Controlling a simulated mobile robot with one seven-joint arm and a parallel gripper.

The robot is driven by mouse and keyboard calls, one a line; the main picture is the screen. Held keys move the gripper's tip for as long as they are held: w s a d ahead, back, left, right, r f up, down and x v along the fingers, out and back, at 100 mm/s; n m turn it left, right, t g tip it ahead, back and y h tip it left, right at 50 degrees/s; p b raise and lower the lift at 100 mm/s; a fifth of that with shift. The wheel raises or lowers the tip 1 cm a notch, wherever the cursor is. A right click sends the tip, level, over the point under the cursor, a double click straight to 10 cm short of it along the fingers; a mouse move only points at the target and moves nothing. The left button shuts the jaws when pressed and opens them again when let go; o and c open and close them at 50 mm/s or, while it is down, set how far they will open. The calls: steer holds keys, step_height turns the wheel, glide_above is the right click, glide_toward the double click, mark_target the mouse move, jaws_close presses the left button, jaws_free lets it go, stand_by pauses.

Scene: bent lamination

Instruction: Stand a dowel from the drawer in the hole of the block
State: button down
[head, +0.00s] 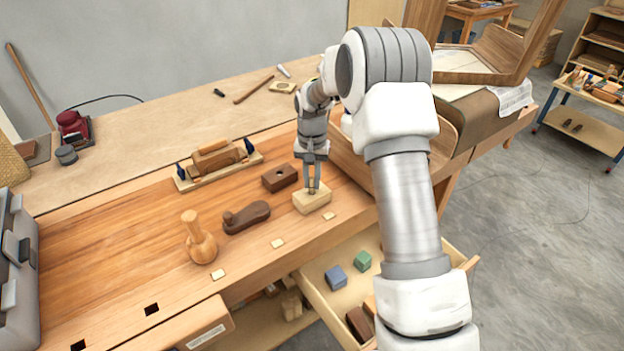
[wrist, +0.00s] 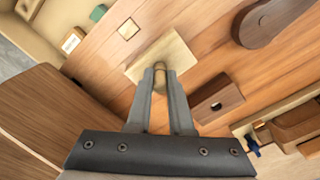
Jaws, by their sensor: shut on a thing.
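My gripper (head: 312,188) is shut on a short wooden dowel, directly over a pale wood block (head: 313,203) on the bench. In the wrist view the dowel (wrist: 160,76) is between the fingertips, its end over the middle of the pale block (wrist: 176,47). I cannot tell whether the dowel's lower end is in a hole of that block. A dark brown block (head: 280,178) with a visible empty hole lies just behind and left of it; it also shows in the wrist view (wrist: 217,99). The drawer (head: 318,300) below the bench is open.
The drawer holds a blue cube (head: 336,277), a green cube (head: 362,260) and brown pieces. A curved brown panel (head: 350,158) rises close on the right.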

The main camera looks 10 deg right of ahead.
steer(key=shift+f, duration=0.35)
steer(key=c, duration=0.7)
jaws_free()
steer(key=shift+c, duration=0.2)
steer(key=shift+o, duration=0.3)
steer(key=o, duration=0.3)
steer(key=shift+o, duration=0.2)
steer(key=shift+r, duration=0.15)
steer(key=shift+r+p, duration=2.2)
steer(key=shift+r, duration=1.65)
